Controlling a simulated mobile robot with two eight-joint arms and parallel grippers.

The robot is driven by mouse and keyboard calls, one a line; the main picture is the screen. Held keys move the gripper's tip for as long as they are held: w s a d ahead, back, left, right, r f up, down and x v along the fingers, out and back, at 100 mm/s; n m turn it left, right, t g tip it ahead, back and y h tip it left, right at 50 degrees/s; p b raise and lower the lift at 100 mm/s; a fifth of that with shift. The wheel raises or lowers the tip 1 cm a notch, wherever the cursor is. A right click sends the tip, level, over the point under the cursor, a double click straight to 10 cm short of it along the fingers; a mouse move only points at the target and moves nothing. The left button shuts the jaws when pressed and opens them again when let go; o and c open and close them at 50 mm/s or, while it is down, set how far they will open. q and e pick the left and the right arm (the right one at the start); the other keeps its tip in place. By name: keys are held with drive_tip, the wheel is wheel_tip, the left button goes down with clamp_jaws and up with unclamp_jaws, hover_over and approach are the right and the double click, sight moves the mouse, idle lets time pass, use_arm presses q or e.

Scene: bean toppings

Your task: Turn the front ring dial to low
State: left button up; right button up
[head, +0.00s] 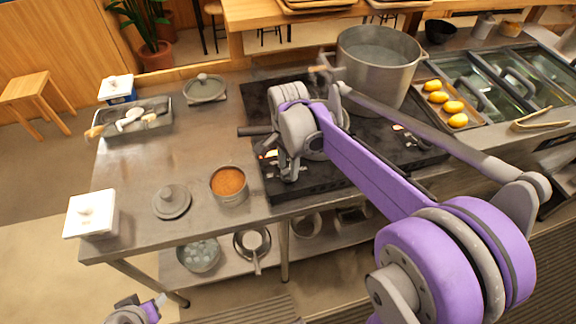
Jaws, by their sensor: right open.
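The black stove (320,181) sits in the counter, with its front edge facing me. My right gripper (286,172) is open and points down at the front left part of the stove, close to its front edge. My purple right arm crosses over the stove from the lower right and covers much of it. The front ring dial cannot be made out; the gripper and arm may hide it. A small orange glow shows just left of the gripper. Part of my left gripper (140,309) shows at the bottom edge, below the counter, and its jaws are unclear.
A large steel pot (385,75) stands at the back right of the stove. A pot of orange food (229,184) stands just left of the stove, beside a grey lid (171,201). A tray of yellow items (455,119) lies to the right. The counter's left middle is clear.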

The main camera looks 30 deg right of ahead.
clamp_jaws()
idle(0.6)
drive_tip(key=n, duration=0.4)
drive_tip(key=shift+n, duration=0.4)
drive_tip(key=n, duration=0.9)
drive_tip(key=shift+b, duration=0.3)
drive_tip(key=shift+n, duration=1.9)
